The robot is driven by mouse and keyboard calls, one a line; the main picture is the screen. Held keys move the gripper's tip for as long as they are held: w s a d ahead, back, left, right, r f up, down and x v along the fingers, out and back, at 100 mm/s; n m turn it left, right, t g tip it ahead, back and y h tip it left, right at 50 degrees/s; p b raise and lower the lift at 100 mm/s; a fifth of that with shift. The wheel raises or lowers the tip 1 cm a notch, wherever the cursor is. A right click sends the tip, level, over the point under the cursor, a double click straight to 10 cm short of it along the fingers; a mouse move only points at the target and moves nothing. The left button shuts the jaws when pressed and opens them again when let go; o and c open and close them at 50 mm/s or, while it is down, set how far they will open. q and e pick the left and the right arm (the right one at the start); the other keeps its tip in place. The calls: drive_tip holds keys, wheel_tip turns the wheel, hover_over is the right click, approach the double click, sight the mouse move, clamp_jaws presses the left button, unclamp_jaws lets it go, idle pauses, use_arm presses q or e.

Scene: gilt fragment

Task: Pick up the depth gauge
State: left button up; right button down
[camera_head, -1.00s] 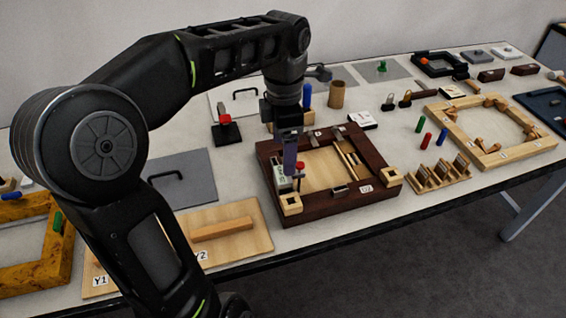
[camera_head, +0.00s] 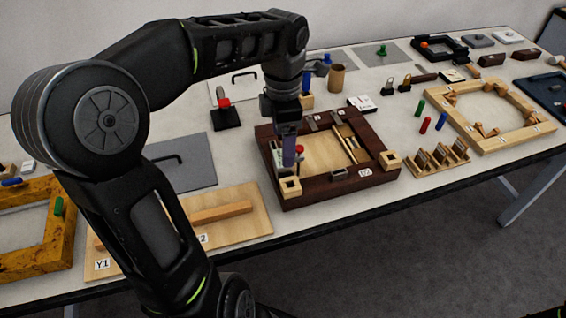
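My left gripper (camera_head: 288,150) points down over the left side of a dark wooden frame (camera_head: 310,200) with a pale inside. A small upright piece with a red knob (camera_head: 299,150) stands right beside its fingertips. A pale piece (camera_head: 277,157) lies just left of the fingers on the frame. Either could be the depth gauge; I cannot tell which at this size. The fingers hide part of both, and I cannot see whether they are apart or hold anything. My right gripper is not in view.
A grey panel with a black handle (camera_head: 182,172) and a board with a wooden bar (camera_head: 222,212) lie left. A red-topped black block (camera_head: 225,112) and a cup (camera_head: 337,77) stand behind. A slotted rack (camera_head: 437,162) and light wooden frame (camera_head: 505,140) are right.

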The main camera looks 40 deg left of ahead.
use_arm(q)
wheel_tip(320, 180, down, 5)
drive_tip(key=shift+p, duration=0.5)
drive_tip(key=c, duration=1.7)
drive_tip(key=shift+r, duration=0.15)
wheel_tip(320, 180, up, 10)
drive_tip(key=shift+a+f+b, duration=0.1)
drive_tip(key=shift+b, duration=0.35)
